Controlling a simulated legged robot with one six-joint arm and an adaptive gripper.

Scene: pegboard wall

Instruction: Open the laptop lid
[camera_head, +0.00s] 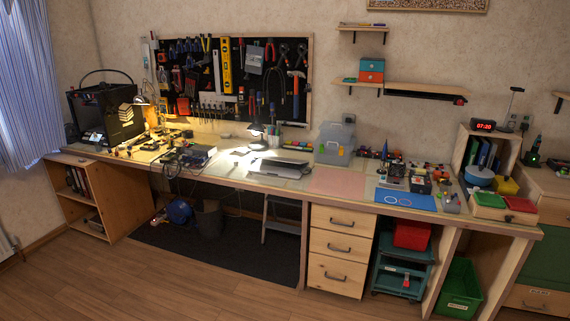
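A thin silver-grey laptop (280,167) lies on the long workbench (335,183), near its front edge and about mid-length. Its lid looks low and nearly flat over the base; at this size I cannot tell whether it is fully closed. My gripper is not in view, and no part of my arm shows near the laptop.
A lit desk lamp (257,132) stands behind the laptop, and a grey case (335,144) stands to its right rear. A pink mat (337,181) lies to its right. Electronics (197,156) lie to the left. The wooden floor (190,275) in front is clear.

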